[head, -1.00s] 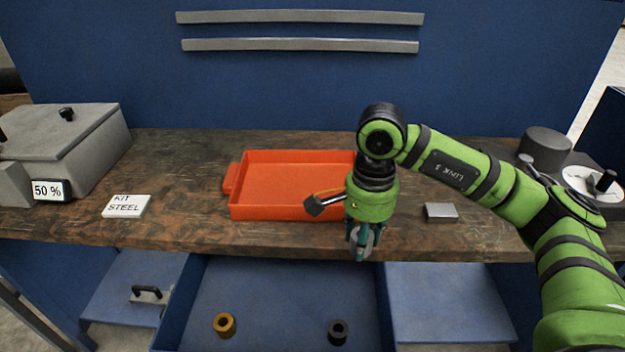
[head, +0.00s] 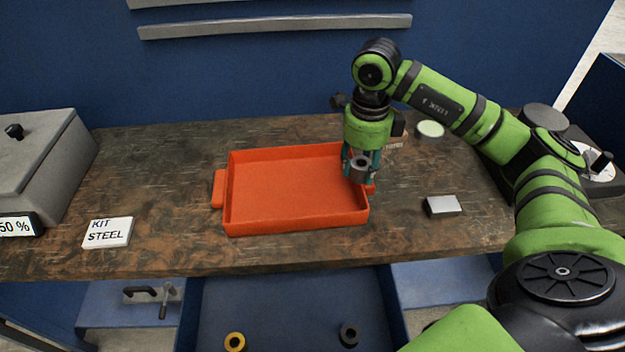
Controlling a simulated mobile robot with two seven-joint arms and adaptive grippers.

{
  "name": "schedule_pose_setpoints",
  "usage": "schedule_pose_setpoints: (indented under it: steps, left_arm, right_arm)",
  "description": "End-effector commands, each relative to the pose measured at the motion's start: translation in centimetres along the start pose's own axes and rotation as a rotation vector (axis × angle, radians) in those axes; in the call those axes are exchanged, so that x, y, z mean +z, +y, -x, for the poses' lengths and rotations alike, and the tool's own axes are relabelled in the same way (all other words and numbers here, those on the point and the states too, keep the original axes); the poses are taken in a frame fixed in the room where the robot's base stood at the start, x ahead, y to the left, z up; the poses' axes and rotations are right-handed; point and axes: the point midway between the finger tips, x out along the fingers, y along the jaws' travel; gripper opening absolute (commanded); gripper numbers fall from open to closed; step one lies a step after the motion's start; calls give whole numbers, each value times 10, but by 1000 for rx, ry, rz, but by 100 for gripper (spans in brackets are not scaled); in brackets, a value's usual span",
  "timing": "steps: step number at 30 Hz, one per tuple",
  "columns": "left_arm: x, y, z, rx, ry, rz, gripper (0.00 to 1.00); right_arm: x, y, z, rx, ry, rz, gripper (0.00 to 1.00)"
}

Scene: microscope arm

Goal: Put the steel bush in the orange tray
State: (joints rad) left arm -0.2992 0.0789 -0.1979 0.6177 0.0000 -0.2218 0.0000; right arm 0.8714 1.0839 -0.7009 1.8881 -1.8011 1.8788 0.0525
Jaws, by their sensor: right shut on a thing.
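The orange tray (head: 290,222) lies on the worn bench top, and its floor looks empty. My right gripper (head: 360,172) points down over the tray's right end. It is shut on a grey ring-shaped bush (head: 359,171), the steel bush by its look. The bush hangs near the tray's right wall; whether it is clear of the wall is hard to tell. My left gripper is not in view.
An open blue drawer (head: 290,310) below the bench holds a brass-coloured bush (head: 235,342) and a dark bush (head: 349,335). A "KIT STEEL" card (head: 108,232) lies left of the tray. A small metal block (head: 442,206) lies to its right.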

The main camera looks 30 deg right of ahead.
Motion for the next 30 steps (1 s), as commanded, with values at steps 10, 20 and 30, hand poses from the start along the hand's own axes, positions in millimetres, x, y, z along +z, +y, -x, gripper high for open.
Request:
schedule_pose_setpoints:
  steps: [10,20,30]
  left_arm:
    - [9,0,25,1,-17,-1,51]
    - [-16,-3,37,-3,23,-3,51]
    - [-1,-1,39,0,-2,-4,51]
  right_arm:
    - [66,20,-38,2,-2,2,0]
    - [72,22,-71,2,3,1,0]
    - [72,21,-84,-2,-2,2,0]
